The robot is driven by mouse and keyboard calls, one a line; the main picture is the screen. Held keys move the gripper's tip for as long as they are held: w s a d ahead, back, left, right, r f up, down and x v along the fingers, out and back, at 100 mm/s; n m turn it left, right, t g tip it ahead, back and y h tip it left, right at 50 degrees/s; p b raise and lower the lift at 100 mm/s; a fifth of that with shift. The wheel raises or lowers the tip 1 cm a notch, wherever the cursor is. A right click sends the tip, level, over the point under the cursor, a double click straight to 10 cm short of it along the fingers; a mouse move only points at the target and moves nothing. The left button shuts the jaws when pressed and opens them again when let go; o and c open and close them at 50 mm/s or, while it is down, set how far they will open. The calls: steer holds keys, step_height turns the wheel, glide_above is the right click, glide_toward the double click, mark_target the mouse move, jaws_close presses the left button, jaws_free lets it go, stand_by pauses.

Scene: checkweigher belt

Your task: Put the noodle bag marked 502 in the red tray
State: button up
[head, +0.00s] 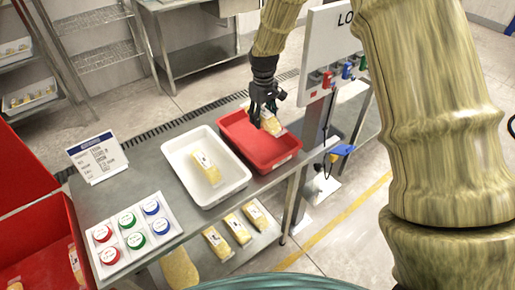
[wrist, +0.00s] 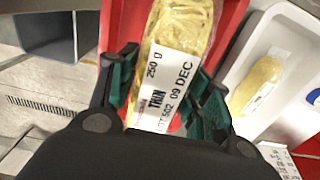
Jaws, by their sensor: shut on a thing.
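A noodle bag with a white label reading 502 (wrist: 181,75) is between the two fingers of my gripper (wrist: 165,95) in the wrist view. The head view also shows this bag (head: 270,123) at my gripper (head: 264,108), over the red tray (head: 275,166). My gripper is shut on the bag. The red tray stands on the metal table, and its wall shows behind the bag in the wrist view (wrist: 110,28). I cannot tell whether the bag touches the tray floor.
A white tray (head: 240,178) left of the red tray holds another noodle bag (head: 208,170). A sign (head: 97,157) and a panel of colored lids (head: 129,233) are on the table. Several bags lie on the lower shelf (head: 252,243). A lettered board (head: 333,45) stands close behind on the right.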

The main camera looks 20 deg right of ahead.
mark_target(262, 145)
step_height(262, 145, down, 2)
steer(key=shift+w+a+f+b, duration=0.1)
steer(key=shift+w+b, duration=0.05)
steer(key=shift+b, duration=0.15)
steer(key=shift+f+p, duration=1.65)
steer(key=shift+f, duration=3.1)
steer(key=shift+f, duration=0.1)
steer(key=o, duration=1.2)
steer(key=shift+r+b, duration=2.1)
steer(key=shift+r, duration=4.05)
